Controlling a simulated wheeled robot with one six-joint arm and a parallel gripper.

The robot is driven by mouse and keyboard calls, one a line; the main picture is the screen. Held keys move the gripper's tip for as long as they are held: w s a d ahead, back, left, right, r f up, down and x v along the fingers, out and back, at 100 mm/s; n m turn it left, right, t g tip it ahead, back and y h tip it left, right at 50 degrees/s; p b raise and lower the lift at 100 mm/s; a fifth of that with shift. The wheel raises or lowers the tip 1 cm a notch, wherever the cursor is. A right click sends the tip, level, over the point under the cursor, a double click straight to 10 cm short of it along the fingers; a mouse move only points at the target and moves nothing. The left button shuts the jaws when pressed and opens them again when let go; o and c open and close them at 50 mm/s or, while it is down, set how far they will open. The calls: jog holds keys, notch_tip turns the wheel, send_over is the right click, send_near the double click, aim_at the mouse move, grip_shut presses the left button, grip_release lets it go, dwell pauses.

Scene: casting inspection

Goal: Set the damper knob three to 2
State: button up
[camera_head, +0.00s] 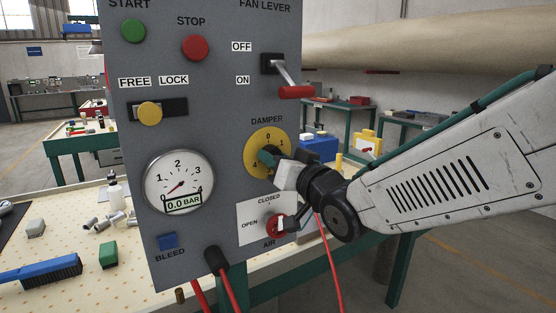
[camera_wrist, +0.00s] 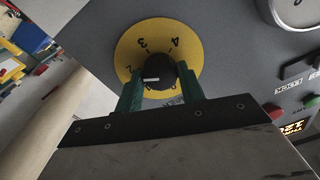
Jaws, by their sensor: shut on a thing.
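The damper dial (camera_head: 254,143) is a yellow disc with black digits on the grey panel. Its black knob (camera_wrist: 160,74) with a white mark shows in the wrist view. In the head view my gripper hides the knob and some digits.
A red-handled fan lever (camera_head: 296,92) sticks out above the dial. The red air valve (camera_head: 276,226) is just below my gripper. The gauge (camera_head: 180,181) is to the left. Red hoses (camera_head: 225,282) hang below the panel. A pegboard bench (camera_head: 60,205) with parts is behind.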

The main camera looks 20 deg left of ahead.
dwell(0.4)
jog(key=o, duration=1)
jog(key=shift+c, duration=0.2)
jog(key=shift+d, duration=0.1)
jog(key=v, duration=0.7)
jog(key=shift+s+d, duration=0.25)
jog(key=shift+f, duration=0.1)
